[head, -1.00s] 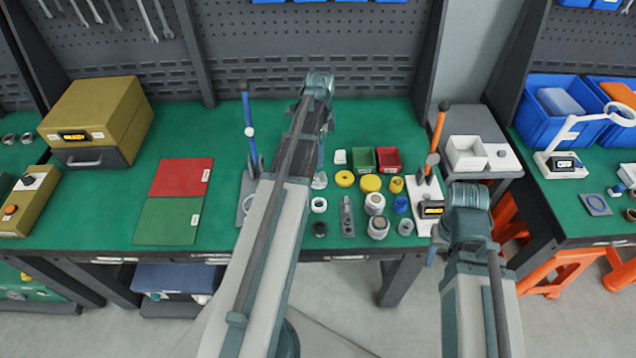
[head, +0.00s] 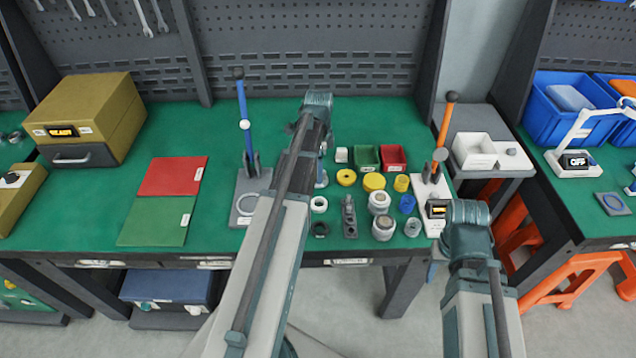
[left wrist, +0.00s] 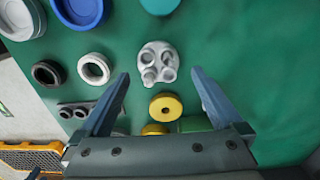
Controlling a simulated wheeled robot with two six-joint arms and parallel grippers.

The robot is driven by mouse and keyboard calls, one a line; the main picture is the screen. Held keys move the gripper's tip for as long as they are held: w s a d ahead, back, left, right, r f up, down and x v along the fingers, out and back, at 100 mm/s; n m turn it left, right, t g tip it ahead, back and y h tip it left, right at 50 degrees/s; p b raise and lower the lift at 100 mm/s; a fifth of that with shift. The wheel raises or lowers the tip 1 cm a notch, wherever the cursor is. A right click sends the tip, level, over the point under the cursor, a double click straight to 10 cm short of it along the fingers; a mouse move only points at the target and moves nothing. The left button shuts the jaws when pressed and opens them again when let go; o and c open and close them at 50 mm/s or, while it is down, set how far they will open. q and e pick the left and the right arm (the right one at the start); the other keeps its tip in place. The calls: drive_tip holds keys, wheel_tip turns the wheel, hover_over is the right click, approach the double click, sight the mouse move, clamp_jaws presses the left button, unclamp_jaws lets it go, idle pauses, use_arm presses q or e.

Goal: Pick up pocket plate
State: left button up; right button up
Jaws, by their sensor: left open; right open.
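A pale grey-white plate with several round pockets lies on the green mat, and I take it as the pocket plate (left wrist: 158,63). In the head view it sits mostly behind my left arm, left of a yellow ring (head: 346,177). In the left wrist view my left gripper (left wrist: 161,88) is open and empty. Its fingers stand apart above the mat, with the plate beyond the tips and the yellow ring (left wrist: 166,106) between the fingers. My right gripper (head: 437,250) is mostly hidden below its arm, near the table's front right edge, with no object visible in it.
Rings and cylinders crowd the mat right of my left arm, with green (head: 366,158) and red (head: 392,158) bins behind. A blue-lever press (head: 245,130) stands left, an orange-lever press (head: 442,140) right. In the left wrist view, bare mat (left wrist: 255,60) lies right of the plate.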

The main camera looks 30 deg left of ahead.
use_arm(q)
wheel_tip(320, 180, down, 4)
drive_tip(key=b, duration=0.3)
drive_tip(key=shift+s, duration=0.15)
drive_tip(key=shift+r, duration=0.1)
drive_tip(key=c, duration=1.3)
drive_tip(key=shift+r, duration=0.15)
drive_tip(key=shift+c, duration=0.2)
